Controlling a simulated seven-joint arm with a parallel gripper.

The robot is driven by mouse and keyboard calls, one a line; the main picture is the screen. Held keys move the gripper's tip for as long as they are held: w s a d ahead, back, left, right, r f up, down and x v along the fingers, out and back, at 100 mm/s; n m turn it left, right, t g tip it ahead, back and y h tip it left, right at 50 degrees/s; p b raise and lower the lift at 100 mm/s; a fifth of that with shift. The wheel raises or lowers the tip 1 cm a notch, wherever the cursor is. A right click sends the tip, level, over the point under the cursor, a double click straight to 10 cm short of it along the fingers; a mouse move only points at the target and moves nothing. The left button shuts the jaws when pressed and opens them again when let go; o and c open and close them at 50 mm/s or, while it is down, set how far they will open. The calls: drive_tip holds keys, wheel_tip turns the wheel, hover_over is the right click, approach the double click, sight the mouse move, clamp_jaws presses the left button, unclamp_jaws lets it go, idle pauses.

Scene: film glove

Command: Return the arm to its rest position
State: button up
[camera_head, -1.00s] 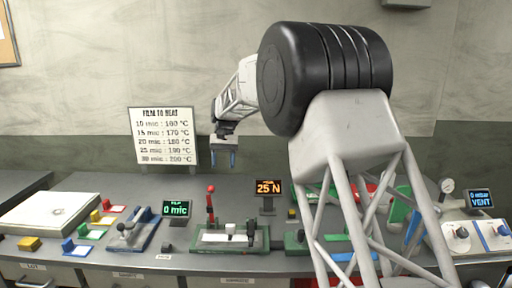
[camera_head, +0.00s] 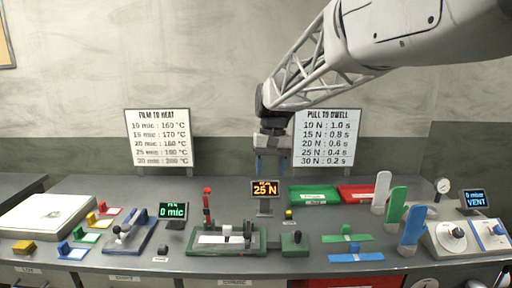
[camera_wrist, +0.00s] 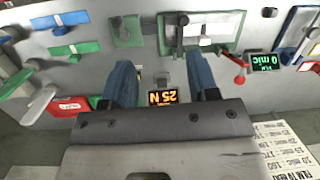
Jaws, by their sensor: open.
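My gripper (camera_head: 270,166) hangs above the back of the bench, behind the orange "25 N" display (camera_head: 266,188). Its two blue fingers point down and stand apart with nothing between them. In the wrist view my gripper (camera_wrist: 163,80) also shows open and empty, with the "25 N" display (camera_wrist: 163,97) seen between the fingers. My arm reaches in from the upper right of the head view.
Below lie a green press (camera_head: 228,238) with a red lever (camera_head: 207,200), a green tray (camera_head: 314,195) and a red tray (camera_head: 357,193). Upright green and blue paddles (camera_head: 397,204) stand at the right. Two text boards stand behind the bench.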

drive_tip(key=s+d+f+t, duration=0.1)
drive_tip(key=s+d+f, duration=0.2)
drive_tip(key=s, duration=0.8)
drive_tip(key=s+d+f+m+t, duration=0.1)
drive_tip(key=s+d+f+t, duration=0.1)
drive_tip(key=s+d, duration=0.4)
drive_tip(key=s+d+f+t, duration=0.1)
drive_tip(key=s+d+f, duration=0.3)
drive_tip(key=s, duration=1.2)
drive_tip(key=shift+s+d+f+m+t+h, duration=0.3)
drive_tip(key=shift+s+d+t+h, duration=0.1)
drive_tip(key=shift+d, duration=0.4)
